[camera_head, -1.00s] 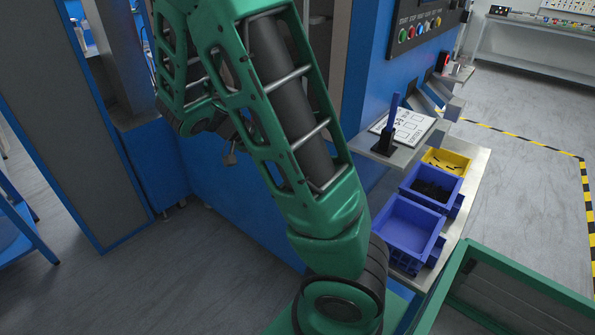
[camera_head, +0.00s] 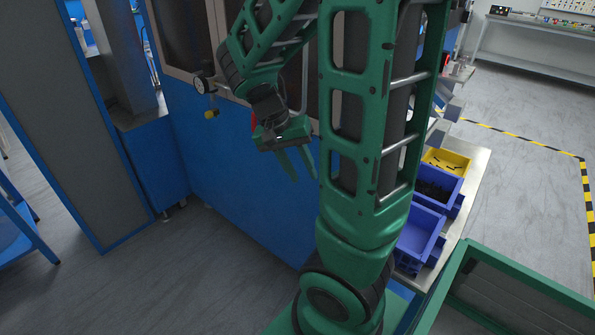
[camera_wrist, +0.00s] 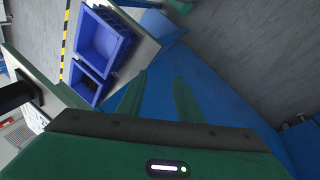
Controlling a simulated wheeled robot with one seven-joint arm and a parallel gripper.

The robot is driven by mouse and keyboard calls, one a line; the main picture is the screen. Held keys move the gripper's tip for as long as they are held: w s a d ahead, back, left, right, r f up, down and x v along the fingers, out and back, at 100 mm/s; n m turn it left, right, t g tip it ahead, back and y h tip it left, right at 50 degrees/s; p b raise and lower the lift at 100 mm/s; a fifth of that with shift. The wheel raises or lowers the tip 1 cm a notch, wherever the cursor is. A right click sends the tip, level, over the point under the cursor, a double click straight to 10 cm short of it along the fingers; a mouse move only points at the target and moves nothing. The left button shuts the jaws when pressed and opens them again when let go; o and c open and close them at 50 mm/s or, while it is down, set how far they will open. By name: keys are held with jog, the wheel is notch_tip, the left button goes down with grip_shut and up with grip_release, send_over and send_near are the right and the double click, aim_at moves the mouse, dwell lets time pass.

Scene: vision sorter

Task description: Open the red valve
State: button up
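A small red part (camera_head: 253,121), which may be the red valve, shows at the front of the blue machine, just left of my wrist. Most of it is hidden behind my arm, so its shape and position cannot be told. My gripper (camera_head: 303,176) hangs in front of the blue panel, right of and below the red part, fingers pointing down. In the wrist view my gripper (camera_wrist: 160,76) has its two green fingers apart with nothing between them. No red valve shows in the wrist view.
A round gauge (camera_head: 203,85) with a brass fitting (camera_head: 211,113) juts from the machine, left of my wrist. Blue bins (camera_head: 419,232) and a yellow bin (camera_head: 447,160) stand on a side shelf at right. The grey floor (camera_head: 215,265) at front left is clear.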

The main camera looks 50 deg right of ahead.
aim_at(254, 117)
jog(key=shift+s+a, duration=0.1)
jog(key=c, duration=0.4)
jog(key=w+r+t, duration=0.1)
jog(key=w, duration=0.1)
jog(key=w+d+r+m+t, duration=0.1)
jog(key=w+r+t, duration=0.1)
jog(key=w+r+m+t, duration=0.1)
jog(key=w+r+t, duration=0.1)
jog(key=w, duration=0.1)
jog(key=shift+d+h, duration=0.25)
jog(key=shift+h, duration=0.05)
grip_shut()
jog(key=w+r+m+t, duration=0.2)
jog(key=w+r+t, duration=0.2)
jog(key=w+r, duration=0.15)
jog(key=w+d+f, duration=0.3)
jog(key=w+f, duration=0.3)
jog(key=w, duration=0.2)
jog(key=shift+d+f+h, duration=0.15)
jog(key=shift+f+h, duration=0.1)
jog(key=shift+h, duration=0.05)
